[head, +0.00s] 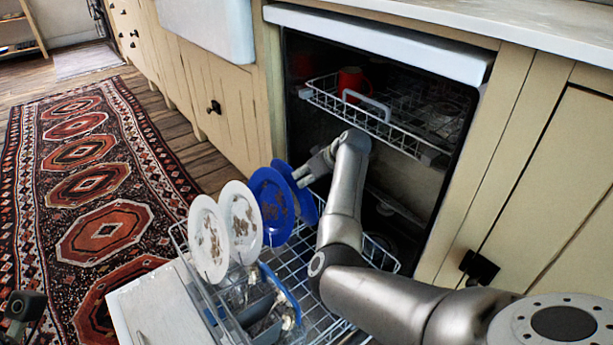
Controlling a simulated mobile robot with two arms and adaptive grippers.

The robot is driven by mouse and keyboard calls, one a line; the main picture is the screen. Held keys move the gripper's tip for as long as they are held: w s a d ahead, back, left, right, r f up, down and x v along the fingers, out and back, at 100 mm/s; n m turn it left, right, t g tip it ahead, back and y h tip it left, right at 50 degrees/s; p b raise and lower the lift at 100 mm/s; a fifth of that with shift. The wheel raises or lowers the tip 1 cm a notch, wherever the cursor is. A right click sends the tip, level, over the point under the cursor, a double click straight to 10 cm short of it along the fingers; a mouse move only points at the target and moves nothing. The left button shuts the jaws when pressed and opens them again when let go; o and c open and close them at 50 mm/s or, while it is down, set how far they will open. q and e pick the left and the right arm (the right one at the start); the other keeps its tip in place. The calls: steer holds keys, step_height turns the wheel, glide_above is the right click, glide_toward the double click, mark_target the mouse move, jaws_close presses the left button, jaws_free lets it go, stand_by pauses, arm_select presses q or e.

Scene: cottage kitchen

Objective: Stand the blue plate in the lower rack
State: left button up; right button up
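Two blue plates stand upright side by side in the lower rack (186,262). The front blue plate (268,203) shows brown stains on its face. The rear blue plate (308,207) is mostly hidden behind it. My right gripper (299,178) is at the upper right rim of the rear blue plate, its two fingertips a little apart. I cannot tell whether they touch the rim. A dark part at the lower left edge appears to be my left gripper (22,306); its fingers are not clear.
Two stained white plates, a front one (208,240) and a rear one (241,222), stand left of the blue plates. A cutlery basket (262,320) is in the rack. The upper rack (395,133) holds a red mug (351,82). The open door (160,308) lies below.

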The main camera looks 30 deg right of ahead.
steer(key=v, duration=1.2)
steer(key=shift+a, duration=0.1)
stand_by(0.7)
